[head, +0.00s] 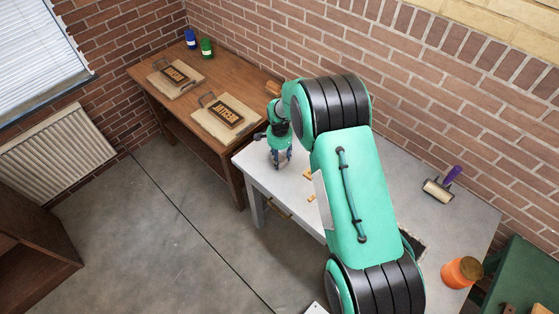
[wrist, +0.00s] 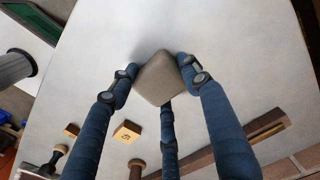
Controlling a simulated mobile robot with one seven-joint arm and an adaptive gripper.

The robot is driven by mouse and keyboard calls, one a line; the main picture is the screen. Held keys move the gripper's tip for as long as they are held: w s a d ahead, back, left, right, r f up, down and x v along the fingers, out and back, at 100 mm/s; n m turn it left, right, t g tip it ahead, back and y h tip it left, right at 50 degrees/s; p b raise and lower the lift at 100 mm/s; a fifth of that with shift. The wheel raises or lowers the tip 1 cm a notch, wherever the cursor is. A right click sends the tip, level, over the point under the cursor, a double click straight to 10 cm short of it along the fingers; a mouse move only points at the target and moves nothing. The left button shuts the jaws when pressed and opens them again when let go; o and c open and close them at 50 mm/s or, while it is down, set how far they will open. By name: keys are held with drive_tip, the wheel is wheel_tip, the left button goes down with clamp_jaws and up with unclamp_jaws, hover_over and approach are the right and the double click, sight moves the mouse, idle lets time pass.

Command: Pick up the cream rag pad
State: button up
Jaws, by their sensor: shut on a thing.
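The cream rag pad (wrist: 156,80) shows in the wrist view as a rounded grey-beige block. My gripper (head: 280,161) is over the near-left part of the white table (head: 262,176) in the head view. Its blue jointed fingers are closed around the pad in the wrist view, with fingertips on its sides. I cannot make out the pad in the head view, where my gripper hides it. I cannot tell whether the pad touches the tabletop.
Small wooden blocks (head: 311,198) lie right of my gripper. A roller with a purple handle (head: 438,188) and an orange jar (head: 462,272) are farther right. A brown table (head: 180,112) on the left bears two boards with dark lettered plates. My arm hides the white table's middle.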

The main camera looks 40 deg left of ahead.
sight(280, 158)
drive_tip(key=shift+r, duration=0.1)
drive_tip(key=shift+r, duration=0.9)
drive_tip(key=shift+s+d+r, duration=0.1)
drive_tip(key=shift+d+r, duration=0.05)
drive_tip(key=shift+r, duration=0.7)
drive_tip(key=s+d, duration=0.3)
drive_tip(key=d, duration=0.1)
drive_tip(key=s+d+r, duration=0.1)
drive_tip(key=s+d, duration=0.2)
drive_tip(key=d, duration=0.1)
drive_tip(key=s+d+b, duration=0.1)
drive_tip(key=s+d, duration=0.2)
drive_tip(key=d, duration=0.1)
drive_tip(key=shift+d+r, duration=0.15)
drive_tip(key=shift+d, duration=0.2)
